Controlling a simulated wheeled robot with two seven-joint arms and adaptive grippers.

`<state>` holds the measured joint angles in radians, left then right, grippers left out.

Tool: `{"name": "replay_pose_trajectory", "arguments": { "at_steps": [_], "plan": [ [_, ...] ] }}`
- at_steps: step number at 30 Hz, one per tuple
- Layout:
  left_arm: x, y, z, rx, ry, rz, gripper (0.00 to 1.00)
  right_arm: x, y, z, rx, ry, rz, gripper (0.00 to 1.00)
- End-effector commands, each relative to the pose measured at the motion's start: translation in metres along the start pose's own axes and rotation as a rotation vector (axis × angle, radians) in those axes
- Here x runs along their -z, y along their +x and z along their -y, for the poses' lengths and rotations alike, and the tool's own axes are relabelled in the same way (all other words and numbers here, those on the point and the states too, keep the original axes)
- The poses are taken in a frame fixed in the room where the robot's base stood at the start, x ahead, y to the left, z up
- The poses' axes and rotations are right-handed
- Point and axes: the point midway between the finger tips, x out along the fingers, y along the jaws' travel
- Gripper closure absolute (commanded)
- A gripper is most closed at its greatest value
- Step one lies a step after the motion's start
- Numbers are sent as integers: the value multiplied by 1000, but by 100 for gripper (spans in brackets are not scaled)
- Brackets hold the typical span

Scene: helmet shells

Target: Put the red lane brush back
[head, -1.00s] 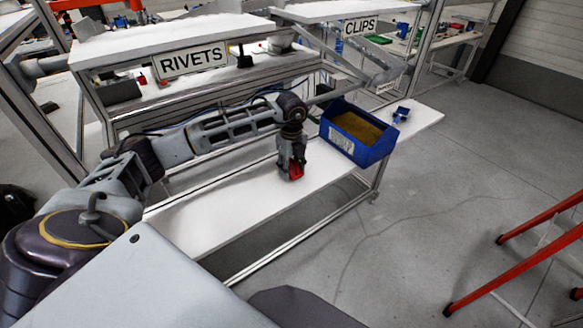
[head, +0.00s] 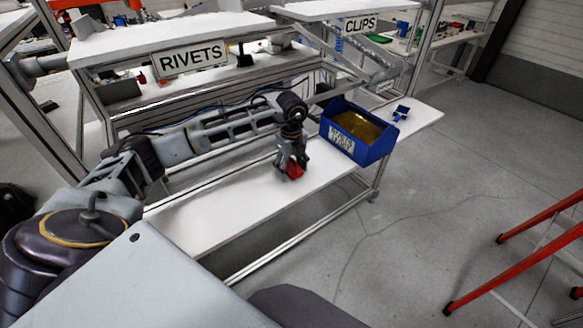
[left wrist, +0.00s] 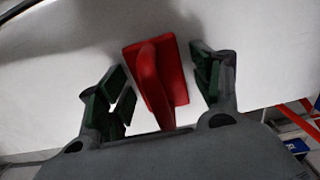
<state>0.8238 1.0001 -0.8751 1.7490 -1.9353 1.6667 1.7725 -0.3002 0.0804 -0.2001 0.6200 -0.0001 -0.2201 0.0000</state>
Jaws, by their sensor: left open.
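The red lane brush (head: 294,171) rests on the white shelf (head: 225,208) under the RIVETS sign, just below my left gripper (head: 291,168). In the left wrist view the red brush (left wrist: 158,75) shows a flat block with a raised handle pointing toward my gripper. My left gripper (left wrist: 158,95) is open, its green-padded fingers on either side of the brush with a gap on each side. The brush's underside is hidden. My right gripper is not in view.
A blue bin (head: 357,132) with yellowish contents stands right of the gripper on the shelf. A small blue item (head: 401,113) lies beyond it. The RIVETS sign (head: 190,59) and CLIPS sign (head: 360,24) hang above. Red legs (head: 515,262) stand at the right on open floor.

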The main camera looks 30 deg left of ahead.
Motion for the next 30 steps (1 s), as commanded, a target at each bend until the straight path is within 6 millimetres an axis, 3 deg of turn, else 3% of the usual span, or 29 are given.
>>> {"name": "replay_pose_trajectory", "arguments": {
  "at_steps": [8, 24, 30],
  "plan": [
    [0, -18, 0, 2, 0, 1, 35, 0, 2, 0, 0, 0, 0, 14],
    [0, -95, 1, 3, 0, 0, 35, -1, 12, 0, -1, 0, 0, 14],
    [0, -115, 0, 1, 0, 1, 35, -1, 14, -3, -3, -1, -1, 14]
  ]
}}
